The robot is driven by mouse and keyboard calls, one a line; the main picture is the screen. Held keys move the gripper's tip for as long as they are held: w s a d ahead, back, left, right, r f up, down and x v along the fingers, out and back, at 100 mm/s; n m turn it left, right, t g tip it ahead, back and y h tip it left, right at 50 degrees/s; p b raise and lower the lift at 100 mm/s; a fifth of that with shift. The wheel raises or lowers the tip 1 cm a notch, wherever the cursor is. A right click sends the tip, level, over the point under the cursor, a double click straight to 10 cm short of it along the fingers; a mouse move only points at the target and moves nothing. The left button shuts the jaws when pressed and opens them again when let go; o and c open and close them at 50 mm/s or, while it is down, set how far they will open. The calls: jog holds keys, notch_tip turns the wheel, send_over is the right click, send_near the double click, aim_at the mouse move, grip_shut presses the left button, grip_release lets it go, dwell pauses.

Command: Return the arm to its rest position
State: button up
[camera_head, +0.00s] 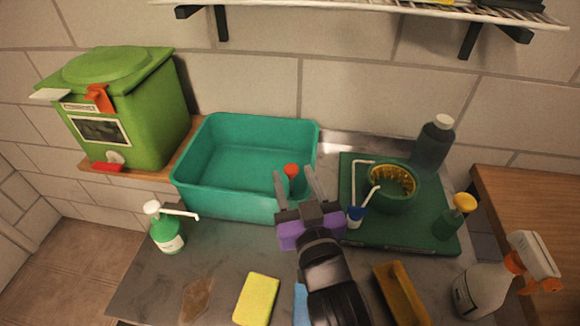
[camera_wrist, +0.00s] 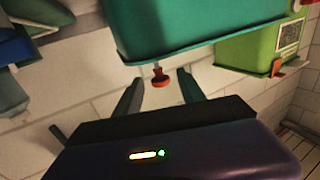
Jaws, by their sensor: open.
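My gripper (camera_head: 296,172) is raised over the worktop at the near right corner of the teal basin (camera_head: 243,206), its two fingers apart. A small red knob (camera_head: 291,169) shows between the fingertips in the head view. In the wrist view, the red knob (camera_wrist: 161,80) also lies beyond the open fingers (camera_wrist: 159,82), close to the teal basin (camera_wrist: 200,45). I cannot tell whether the fingers touch it. Nothing is seen held.
A green bin (camera_head: 150,135) stands left. A pump bottle (camera_head: 167,235), yellow sponge (camera_head: 257,298) and spray bottle (camera_head: 480,288) are near. A shelf (camera_head: 350,10) hangs above.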

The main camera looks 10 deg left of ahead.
jog(key=shift+v, duration=1.1)
jog(key=shift+a+r, duration=0.1)
jog(key=shift+r, duration=0.15)
jog(key=s+d+f+m+h, duration=0.1)
jog(key=s+d+f+h, duration=0.1)
jog(key=s+d, duration=0.5)
jog(key=s+d+f+m+g+h, duration=0.1)
jog(key=s+d+f, duration=0.3)
jog(key=s, duration=1.2)
jog(key=s+d+f+m+g+h, duration=0.1)
jog(key=s+d+f+m+h, duration=0.1)
jog(key=s+d, duration=1)
jog(key=shift+d+f+h, duration=0.25)
jog(key=shift+f+h, duration=0.25)
jog(key=shift+h, duration=0.2)
